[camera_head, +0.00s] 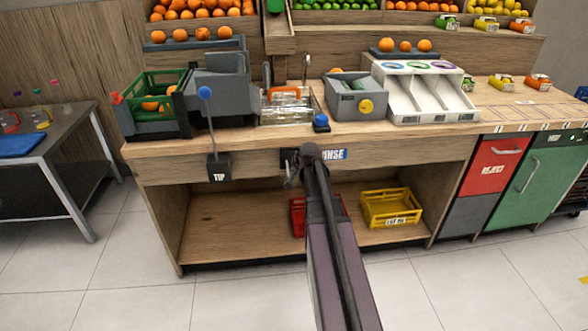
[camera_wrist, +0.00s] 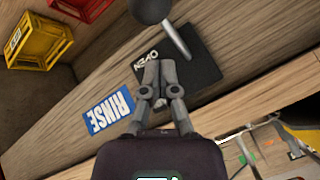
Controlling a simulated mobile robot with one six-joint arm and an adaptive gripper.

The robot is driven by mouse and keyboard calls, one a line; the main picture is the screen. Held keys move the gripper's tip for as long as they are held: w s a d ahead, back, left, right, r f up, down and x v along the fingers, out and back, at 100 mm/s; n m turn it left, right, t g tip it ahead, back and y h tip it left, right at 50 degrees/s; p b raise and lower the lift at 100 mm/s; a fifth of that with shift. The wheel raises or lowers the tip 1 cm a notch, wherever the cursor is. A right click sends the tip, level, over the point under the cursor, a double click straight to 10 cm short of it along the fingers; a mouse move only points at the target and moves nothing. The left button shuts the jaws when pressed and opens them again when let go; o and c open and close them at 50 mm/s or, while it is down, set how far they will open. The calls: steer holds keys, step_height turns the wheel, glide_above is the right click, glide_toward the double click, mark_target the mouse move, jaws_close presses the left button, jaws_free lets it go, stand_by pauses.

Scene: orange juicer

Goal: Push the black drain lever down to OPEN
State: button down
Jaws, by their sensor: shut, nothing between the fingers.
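The drain lever has a black ball knob (camera_wrist: 148,9) on a short grey rod (camera_wrist: 176,40) in the wrist view. The rod comes out of a black plate (camera_wrist: 196,68) marked OPEN, which looks upside down there. The knob lies toward the crate side of the picture, past the OPEN lettering. My gripper (camera_wrist: 160,66) is shut and empty, with its fingertips over the plate's edge beside the lettering. A gap shows between fingertips and knob; contact with the plate cannot be told. In the head view my gripper (camera_head: 294,168) and arm hide the lever, and only part of the plate shows.
A blue RINSE sign (camera_head: 333,154) is right beside my gripper on the counter front. A TIP plate (camera_head: 218,167) with a blue-knobbed lever stands to the left. Below are a red crate (camera_head: 299,217) and a yellow crate (camera_head: 391,207). A blue button (camera_head: 321,121) sits above on the counter.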

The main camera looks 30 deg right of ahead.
steer(key=d+p+v, duration=0.1)
steer(key=p+v, duration=0.7)
steer(key=v, duration=0.3)
steer(key=shift+w+d+r, duration=0.35)
steer(key=shift+d, duration=0.05)
stand_by(0.4)
steer(key=s+a+r+n+g+p, duration=0.2)
steer(key=s+a, duration=0.3)
steer(key=a, duration=0.5)
steer(key=s+a+r+n+g+y+p, duration=0.1)
steer(key=s+a+r+n+g+p, duration=0.1)
steer(key=a, duration=0.8)
steer(key=s+a+r+n+g+p, duration=0.1)
steer(key=s+a+n+g+p, duration=0.3)
steer(key=a, duration=0.6)
steer(key=s+n+p, duration=0.2)
steer(key=s+p, duration=0.1)
steer(key=shift+s+r+y, duration=0.3)
steer(key=shift+r, duration=0.1)
